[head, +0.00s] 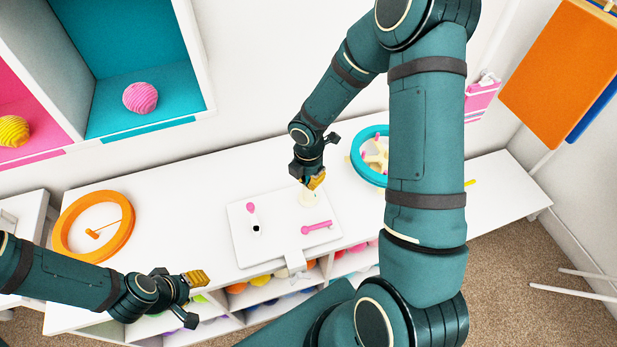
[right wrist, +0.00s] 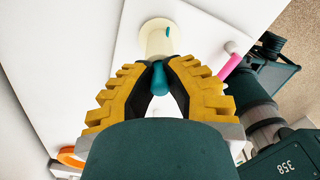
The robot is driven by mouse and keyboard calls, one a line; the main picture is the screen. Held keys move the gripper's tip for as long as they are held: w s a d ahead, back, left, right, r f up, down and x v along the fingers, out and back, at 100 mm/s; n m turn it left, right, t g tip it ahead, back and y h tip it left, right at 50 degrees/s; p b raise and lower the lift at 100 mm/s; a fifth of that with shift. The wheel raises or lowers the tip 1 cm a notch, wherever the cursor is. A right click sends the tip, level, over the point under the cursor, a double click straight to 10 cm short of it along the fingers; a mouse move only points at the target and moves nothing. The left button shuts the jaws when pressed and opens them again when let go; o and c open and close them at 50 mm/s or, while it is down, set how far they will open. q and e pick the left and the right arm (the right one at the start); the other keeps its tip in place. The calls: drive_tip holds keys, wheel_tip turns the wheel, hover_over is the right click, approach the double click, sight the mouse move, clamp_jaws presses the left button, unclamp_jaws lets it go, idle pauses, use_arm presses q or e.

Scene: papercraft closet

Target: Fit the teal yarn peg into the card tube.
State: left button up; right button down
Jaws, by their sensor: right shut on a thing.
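The teal yarn peg (right wrist: 158,80) is between the yellow-padded fingers of my right gripper (right wrist: 158,88), which is shut on it. In the head view my right gripper (head: 314,184) is low over the back right of a white board. The cream card tube (right wrist: 153,42) is just beyond the fingertips in the right wrist view; it also shows under the gripper in the head view (head: 307,198). A small teal patch shows at the tube's mouth; I cannot tell whether the peg touches the tube. My left gripper (head: 193,299) is open and empty at the table's front left.
The white board (head: 281,247) carries a pink-ended piece (head: 250,208) and a pink stick (head: 317,226). An orange ring (head: 70,243) lies at left, a teal-rimmed round tray (head: 354,158) behind at right. Cubbies with yarn balls (head: 140,97) are at the back left. White tabletop between is clear.

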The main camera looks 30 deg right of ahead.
drive_tip(key=shift+f, duration=0.25)
drive_tip(key=c, duration=1)
unclamp_jaws()
drive_tip(key=shift+r, duration=0.1)
wheel_tip(320, 180, up, 12)
